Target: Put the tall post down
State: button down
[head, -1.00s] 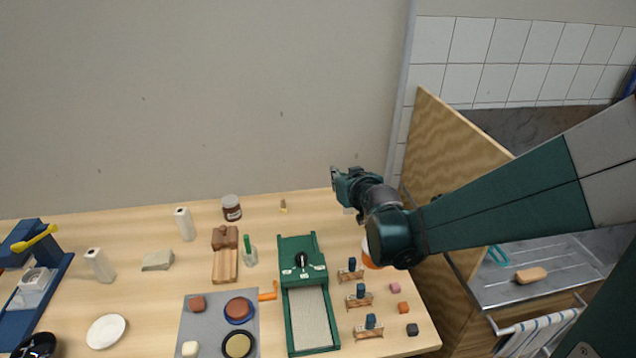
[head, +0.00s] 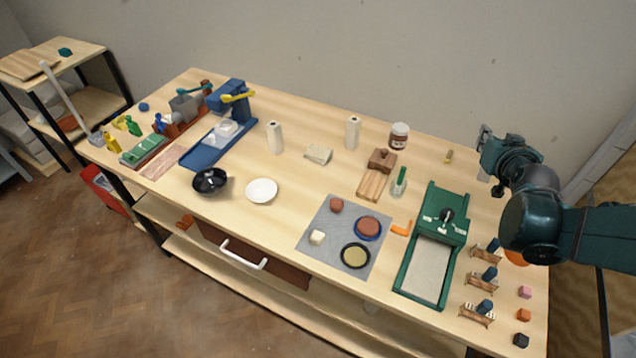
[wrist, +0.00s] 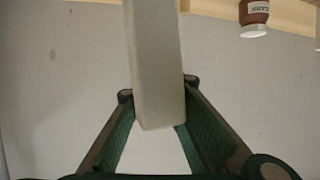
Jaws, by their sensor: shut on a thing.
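The tall post (wrist: 158,65) is a pale, square-sided bar in the wrist view. My gripper (wrist: 155,105) has one finger on each side of it and is shut on it. The post runs out of the top of that view, so its far end is hidden. In the head view my gripper (head: 484,138) is above the back right of the table (head: 300,185). A small pale piece shows below it, probably the post, mostly hidden by my gripper. I cannot tell whether it touches the table.
Two white upright blocks (head: 275,137) (head: 353,132) stand toward the back. A green framed tray (head: 431,268) and several small wooden stands lie nearer. The back edge between jar and gripper is mostly clear.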

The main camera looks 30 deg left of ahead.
jog(key=s+a+n+g+y+p, duration=0.1)
jog(key=s+a+n+g+y, duration=0.3)
jog(key=a, duration=1.4)
jog(key=s+a+n+t+y, duration=0.15)
jog(key=s+a, duration=0.35)
jog(key=a, duration=1.2)
jog(key=s+a+n+g+y, duration=0.1)
jog(key=s+a+g+y, duration=0.1)
jog(key=s+a, duration=0.8)
jog(key=s+a+n+g+y+p, duration=0.1)
jog(key=s+a+n+g+y, duration=0.1)
jog(key=s+a, duration=0.8)
jog(key=a+r+g, duration=0.1)
jog(key=a, duration=0.4)
jog(key=shift+s+a+p, duration=0.2)
jog(key=shift+a+p, duration=0.1)
jog(key=shift+a, duration=0.05)
jog(key=shift+f+n, duration=0.15)
jog(key=shift+n, duration=0.1)
notch_tip(320, 180, down, 6)
jog(key=b, duration=0.1)
jog(key=shift+f, duration=0.15)
jog(key=shift+f+b, duration=0.6)
jog(key=shift+f, duration=1.2)
